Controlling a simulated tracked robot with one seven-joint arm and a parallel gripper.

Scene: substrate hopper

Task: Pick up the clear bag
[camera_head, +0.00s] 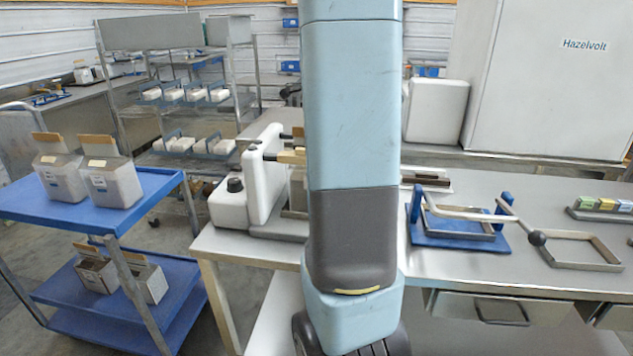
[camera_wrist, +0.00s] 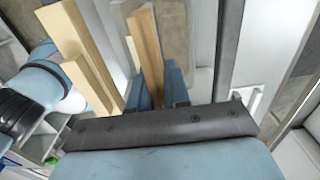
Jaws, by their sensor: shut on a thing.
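My gripper (camera_wrist: 155,88) shows in the wrist view with its two blue fingers closed about a tan upright strip (camera_wrist: 146,45). The strip looks like the tan top of a clear bag; the bag's body is mostly hidden. In the head view my arm hides my gripper and what it holds. A greyish see-through bag (camera_head: 297,190) shows partly beside the white bench machine (camera_head: 252,185), left of my arm. Two clear bags with tan tops (camera_head: 110,183) stand on the blue cart (camera_head: 60,210).
Another tan bar (camera_wrist: 92,82) stands close left of the fingers. Two more bags (camera_head: 97,271) are on the cart's lower shelf.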

